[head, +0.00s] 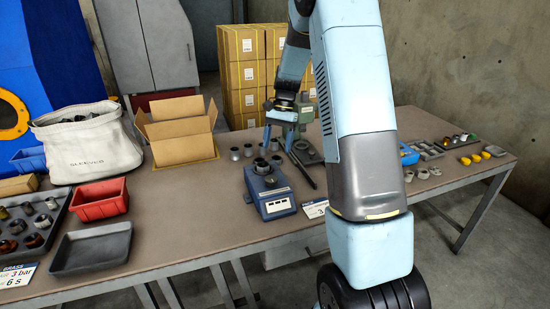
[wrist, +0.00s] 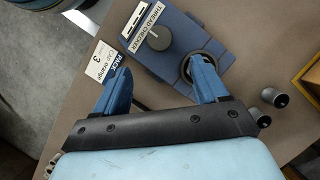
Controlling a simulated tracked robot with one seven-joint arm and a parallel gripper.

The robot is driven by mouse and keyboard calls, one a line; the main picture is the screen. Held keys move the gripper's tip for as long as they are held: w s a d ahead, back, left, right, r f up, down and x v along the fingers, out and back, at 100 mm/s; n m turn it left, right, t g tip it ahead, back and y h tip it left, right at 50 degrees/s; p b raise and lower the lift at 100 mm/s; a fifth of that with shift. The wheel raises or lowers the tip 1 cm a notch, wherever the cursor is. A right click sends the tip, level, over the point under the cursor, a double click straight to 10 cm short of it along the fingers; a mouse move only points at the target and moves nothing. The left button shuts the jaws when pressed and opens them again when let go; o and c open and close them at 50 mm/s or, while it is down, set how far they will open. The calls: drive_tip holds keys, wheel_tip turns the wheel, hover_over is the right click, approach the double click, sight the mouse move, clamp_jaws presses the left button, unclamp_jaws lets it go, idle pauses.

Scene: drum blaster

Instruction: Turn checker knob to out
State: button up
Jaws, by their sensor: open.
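The blue thread checker (wrist: 175,60) sits on the brown table. It also shows in the head view (head: 270,190). Its round grey knob (wrist: 158,38) is on the top face beside the "THREAD CHECKER" label, and a dark round socket (wrist: 195,66) lies to its lower right. The knob's setting is too small to read. My gripper (wrist: 162,80) is open and empty, its blue fingers spread. In the wrist view the right fingertip overlaps the socket, and the left fingertip is near the label card; the knob is beyond the fingertips. In the head view my gripper (head: 278,137) is behind the checker.
Small grey cylinders (wrist: 274,97) stand to the right in the wrist view. An open cardboard box (head: 180,140), red bin (head: 100,199) and grey tray (head: 92,247) are left in the head view. Table in front is partly clear.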

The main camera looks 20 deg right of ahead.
drive_tip(key=shift+v, duration=1.15)
drive_tip(key=s+a+r+n+t+h, duration=0.1)
drive_tip(key=s+a+r+n+t, duration=0.1)
drive_tip(key=s+r, duration=0.5)
drive_tip(key=s+a+r+n+t+h, duration=0.1)
drive_tip(key=s+a+r+n+t, duration=0.1)
drive_tip(key=s+r, duration=0.55)
drive_tip(key=s+r+n+t, duration=0.1)
drive_tip(key=s+n+t, duration=0.1)
drive_tip(key=s, duration=0.7)
drive_tip(key=s+a+r+n+t+h, duration=0.1)
drive_tip(key=s+r+n+t, duration=0.1)
drive_tip(key=s, duration=0.7)
drive_tip(key=shift+a+n+t, duration=0.2)
drive_tip(key=shift+n+t, duration=0.2)
